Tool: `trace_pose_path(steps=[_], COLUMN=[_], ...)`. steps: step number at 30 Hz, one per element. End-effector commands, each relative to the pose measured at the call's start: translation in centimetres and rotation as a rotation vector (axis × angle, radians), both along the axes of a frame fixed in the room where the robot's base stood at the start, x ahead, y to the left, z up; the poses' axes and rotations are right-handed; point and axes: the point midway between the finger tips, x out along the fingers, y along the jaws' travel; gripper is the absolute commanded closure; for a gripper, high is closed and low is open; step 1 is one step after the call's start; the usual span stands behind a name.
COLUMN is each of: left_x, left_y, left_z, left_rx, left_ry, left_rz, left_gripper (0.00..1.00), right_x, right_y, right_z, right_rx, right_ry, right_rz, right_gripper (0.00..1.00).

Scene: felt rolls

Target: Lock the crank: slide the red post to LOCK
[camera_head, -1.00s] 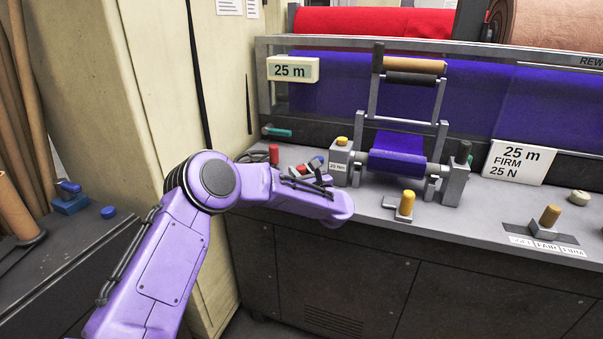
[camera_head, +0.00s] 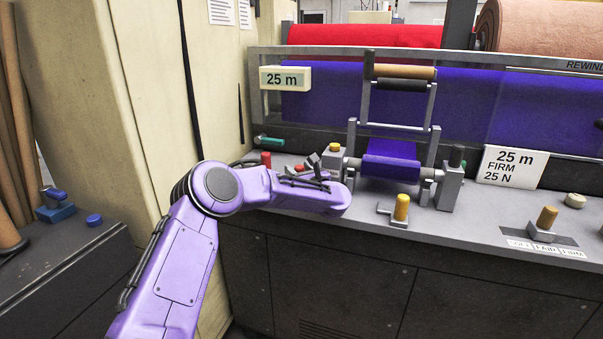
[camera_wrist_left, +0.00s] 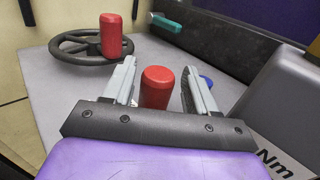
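A short red post (camera_wrist_left: 157,88) stands between the two fingers of my left gripper (camera_wrist_left: 160,90) in the left wrist view. Narrow gaps show on both sides of it, so the fingers look open around it and not closed on it. Its foot is hidden behind the gripper's black plate. In the head view my left gripper (camera_head: 309,165) is over the bench, left of the yellow-topped block, and a bit of red (camera_head: 299,168) shows at its fingers. A black handwheel (camera_wrist_left: 72,50) with an upright red handle (camera_wrist_left: 110,35) is to the left. No LOCK label is readable. My right gripper is out of view.
A blue knob (camera_wrist_left: 207,82) is partly hidden behind the right finger. A grey block (camera_head: 333,160) with a yellow top stands close on the right. A teal lever (camera_head: 268,141) is behind. Bare bench top (camera_head: 470,220) lies to the right.

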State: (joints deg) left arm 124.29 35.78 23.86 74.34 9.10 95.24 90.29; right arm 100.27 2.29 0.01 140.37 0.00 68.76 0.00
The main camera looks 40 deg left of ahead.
Motion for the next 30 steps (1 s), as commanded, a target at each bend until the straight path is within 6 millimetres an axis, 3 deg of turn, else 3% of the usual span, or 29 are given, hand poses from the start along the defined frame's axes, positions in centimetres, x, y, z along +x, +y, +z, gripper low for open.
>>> trace_pose_path(steps=[8,16,21,30], left_x=[-0.3,-2.6,-3.6,-3.9], left_y=[-0.9,-6.7,-9.2,-9.8], left_z=[-0.2,-0.3,-0.2,-0.2], left_rx=[-0.002,0.000,0.000,-0.001], left_ry=[0.001,0.001,0.001,0.002], left_rz=[-0.001,-0.004,-0.002,0.000], left_gripper=[0.43,0.43,0.43,0.43], right_x=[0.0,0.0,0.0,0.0], right_y=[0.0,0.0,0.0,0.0], right_z=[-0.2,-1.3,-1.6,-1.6], right_rx=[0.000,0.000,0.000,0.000], right_ry=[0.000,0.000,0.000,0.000], right_rz=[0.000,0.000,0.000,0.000], right_gripper=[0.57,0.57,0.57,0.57])
